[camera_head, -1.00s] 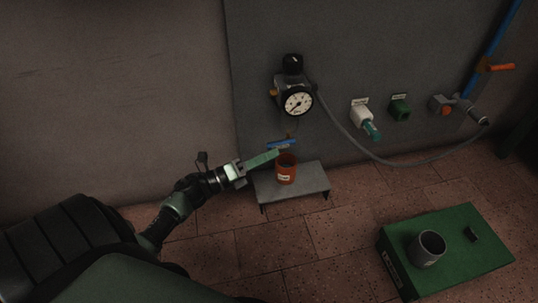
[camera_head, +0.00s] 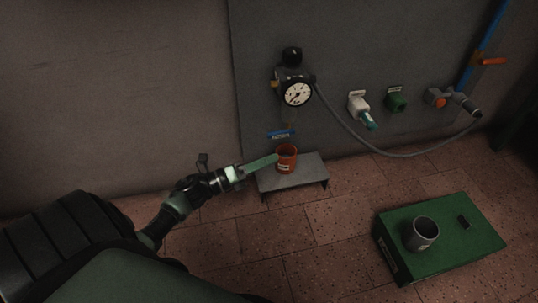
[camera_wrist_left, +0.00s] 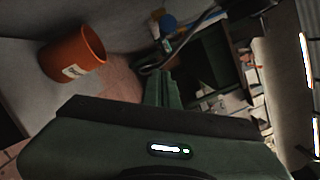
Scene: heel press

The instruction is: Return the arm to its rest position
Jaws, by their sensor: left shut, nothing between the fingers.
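My left arm comes in from the lower left in the head view. Its gripper (camera_head: 262,164) is shut and empty, with the green fingers pressed together and pointing right toward the orange cup. In the left wrist view the closed fingers (camera_wrist_left: 164,88) point away, with nothing between them. The orange cup (camera_head: 287,160) stands upright on a small grey stand by the wall. The cup also shows in the left wrist view (camera_wrist_left: 72,56), to the left of the fingers and apart from them. My right gripper is not in view.
A small grey stand (camera_head: 308,177) sits against the grey wall panel. Above are a pressure gauge (camera_head: 297,93), a white fitting (camera_head: 358,106), a green fitting (camera_head: 396,101) and a hose (camera_head: 350,139). A green box (camera_head: 462,248) carries a grey cup (camera_head: 423,234).

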